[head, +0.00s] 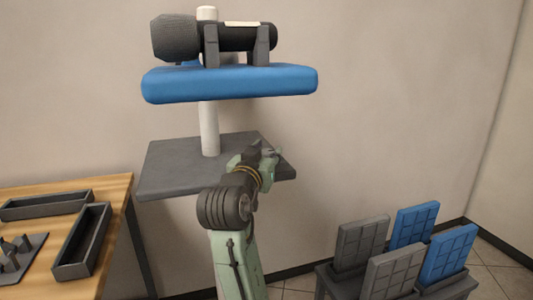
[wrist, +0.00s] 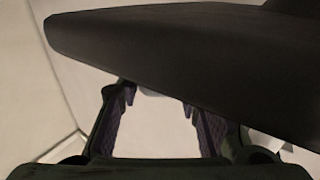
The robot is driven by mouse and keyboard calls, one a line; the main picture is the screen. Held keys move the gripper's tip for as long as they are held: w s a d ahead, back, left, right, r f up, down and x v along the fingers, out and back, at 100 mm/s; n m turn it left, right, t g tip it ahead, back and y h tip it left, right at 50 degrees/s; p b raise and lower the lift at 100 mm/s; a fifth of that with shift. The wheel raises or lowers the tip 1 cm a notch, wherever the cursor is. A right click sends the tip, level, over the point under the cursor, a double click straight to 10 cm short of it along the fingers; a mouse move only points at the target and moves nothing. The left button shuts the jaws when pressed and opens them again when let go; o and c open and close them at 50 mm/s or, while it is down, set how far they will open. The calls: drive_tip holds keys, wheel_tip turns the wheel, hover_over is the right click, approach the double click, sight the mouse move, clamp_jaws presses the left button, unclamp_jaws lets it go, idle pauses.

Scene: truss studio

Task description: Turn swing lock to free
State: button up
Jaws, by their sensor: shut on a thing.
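No swing lock can be made out clearly in either view. A stand has a pale post (head: 209,128), a blue padded slab (head: 230,84) and a dark grey plate (head: 170,170) below it. My gripper (head: 268,158) is at the right part of the grey plate in the head view. In the wrist view, a dark slab (wrist: 190,50) crosses above and in front of my gripper (wrist: 160,108). Its fingers stand apart, with a small pale piece (wrist: 150,92) showing between them at the slab's edge. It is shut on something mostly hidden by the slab.
A dark cylinder (head: 232,38) rests in cradles on the blue slab. A wooden table (head: 105,192) with dark trays (head: 82,242) stands at the left. Grey and blue gridded panels (head: 412,222) stand in a low rack at the right. The wall behind is bare.

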drive_tip(key=c, duration=0.3)
drive_tip(key=shift+d+n+y+p, duration=0.1)
drive_tip(key=shift+n+y+p, duration=0.3)
drive_tip(key=shift+y, duration=0.2)
drive_tip(key=n+y+p, duration=0.1)
drive_tip(key=n+y, duration=0.2)
drive_tip(key=y, duration=0.1)
drive_tip(key=shift+d+r+t+y+p, duration=0.1)
drive_tip(key=shift+t+y+p, duration=0.2)
drive_tip(key=shift+y+p, duration=0.1)
drive_tip(key=n+g+y, duration=0.1)
drive_tip(key=n+y, duration=0.1)
drive_tip(key=y, duration=0.1)
drive_tip(key=n+y+p, duration=0.1)
drive_tip(key=n+y, duration=0.1)
drive_tip(key=y, duration=0.1)
drive_tip(key=shift+d+g+y, duration=0.1)
drive_tip(key=shift+g+y, duration=0.3)
drive_tip(key=n+g+y, duration=0.5)
drive_tip(key=n+y, duration=0.1)
drive_tip(key=shift+w+y, duration=0.1)
drive_tip(key=shift+y, duration=0.2)
drive_tip(key=shift+n+g+y, duration=0.7)
drive_tip(key=shift+n+g, duration=0.3)
drive_tip(key=shift+g, duration=0.5)
drive_tip(key=shift+n+g+y, duration=0.7)
drive_tip(key=shift+n+g, duration=0.3)
drive_tip(key=shift+g, duration=0.8)
